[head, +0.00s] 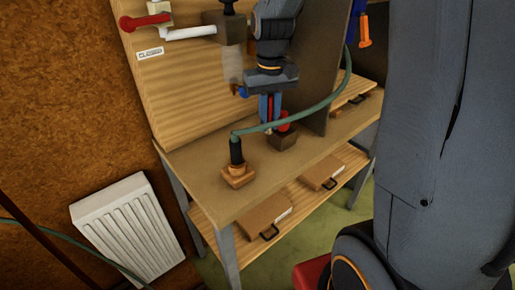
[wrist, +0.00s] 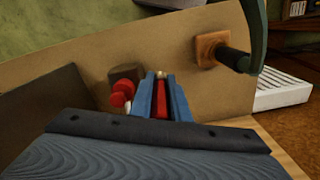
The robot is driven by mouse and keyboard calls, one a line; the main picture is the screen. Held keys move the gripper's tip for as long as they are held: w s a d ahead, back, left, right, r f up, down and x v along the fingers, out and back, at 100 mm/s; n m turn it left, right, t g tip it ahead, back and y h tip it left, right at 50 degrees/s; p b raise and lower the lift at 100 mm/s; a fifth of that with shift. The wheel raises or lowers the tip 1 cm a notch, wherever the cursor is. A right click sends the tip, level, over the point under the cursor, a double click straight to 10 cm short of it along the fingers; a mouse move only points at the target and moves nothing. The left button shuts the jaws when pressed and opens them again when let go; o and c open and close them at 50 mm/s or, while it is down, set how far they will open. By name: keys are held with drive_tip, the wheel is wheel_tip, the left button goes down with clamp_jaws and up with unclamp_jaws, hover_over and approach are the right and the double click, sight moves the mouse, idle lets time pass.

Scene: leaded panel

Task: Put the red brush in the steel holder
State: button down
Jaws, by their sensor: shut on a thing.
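My gripper (head: 270,112) has blue fingers and points down over the bench, in front of the upright back panel. In the wrist view my gripper (wrist: 160,80) is shut on the red brush (wrist: 161,102), a narrow red strip between the fingers with a pale tip beyond them. Most of the brush is hidden by the fingers. A dark brown block (head: 285,140) stands on the bench just right of the gripper, with a rounded red thing by it; the block also shows in the wrist view (wrist: 126,72). I cannot clearly pick out the steel holder.
A black-handled tool (head: 237,152) stands in a wooden block (head: 238,178) near the bench's left front; its green cable (head: 310,108) arcs past the gripper. A dark divider stands right of the gripper. The bench top (head: 200,160) is clear at left.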

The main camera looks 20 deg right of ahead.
wheel_tip(320, 180, down, 9)
drive_tip(key=shift+f+p, duration=0.15)
drive_tip(key=shift+p, duration=0.9)
drive_tip(key=shift+f, duration=0.15)
drive_tip(key=c, duration=1.7)
unclamp_jaws()
